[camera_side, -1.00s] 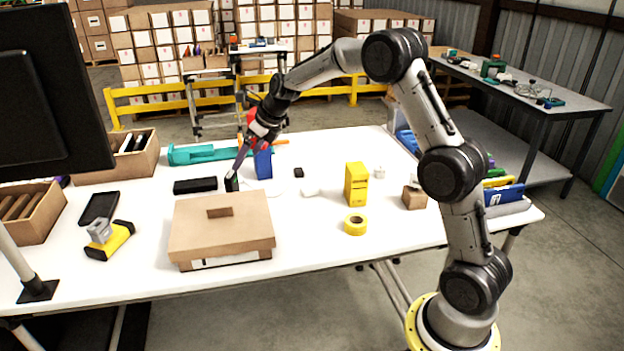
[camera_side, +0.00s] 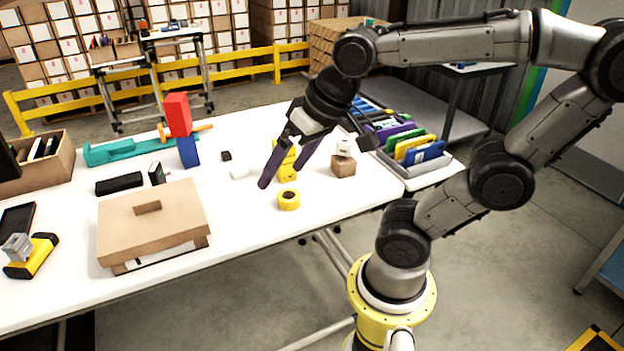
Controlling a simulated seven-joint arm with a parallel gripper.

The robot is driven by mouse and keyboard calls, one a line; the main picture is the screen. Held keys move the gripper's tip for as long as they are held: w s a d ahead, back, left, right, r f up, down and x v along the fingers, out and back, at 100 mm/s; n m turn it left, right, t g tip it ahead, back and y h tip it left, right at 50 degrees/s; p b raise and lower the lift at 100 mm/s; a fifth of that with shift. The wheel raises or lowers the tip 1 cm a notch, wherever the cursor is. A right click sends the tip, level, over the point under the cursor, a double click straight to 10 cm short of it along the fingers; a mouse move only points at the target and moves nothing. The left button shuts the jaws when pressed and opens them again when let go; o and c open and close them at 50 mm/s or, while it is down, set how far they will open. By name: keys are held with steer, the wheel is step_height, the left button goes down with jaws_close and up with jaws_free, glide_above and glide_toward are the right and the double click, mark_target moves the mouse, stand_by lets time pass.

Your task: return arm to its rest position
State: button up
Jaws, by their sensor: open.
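My gripper (camera_side: 283,178) hangs over the right part of the white table with its two dark purple fingers spread apart. Nothing shows between the fingertips. The fingers partly cover a yellow carton (camera_side: 288,172) behind them; I cannot tell whether they touch it. My arm reaches in from the right, its upper link nearly level. A red carton (camera_side: 178,114) stands on a blue carton (camera_side: 188,152) at the back of the table, slightly tilted, well left of my gripper and apart from it.
A yellow tape roll (camera_side: 288,199) lies just below my gripper. A small brown box (camera_side: 343,167) and a grey bin of coloured folders (camera_side: 420,150) are to the right. A large cardboard box (camera_side: 152,225) sits front left. The front right table edge is clear.

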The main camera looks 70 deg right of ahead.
steer(key=s+n, duration=0.1)
steer(key=s+f+n, duration=0.1)
steer(key=s, duration=0.1)
steer(key=s+f+n, duration=0.1)
steer(key=n, duration=0.1)
steer(key=shift+s, duration=0.25)
stand_by(0.9)
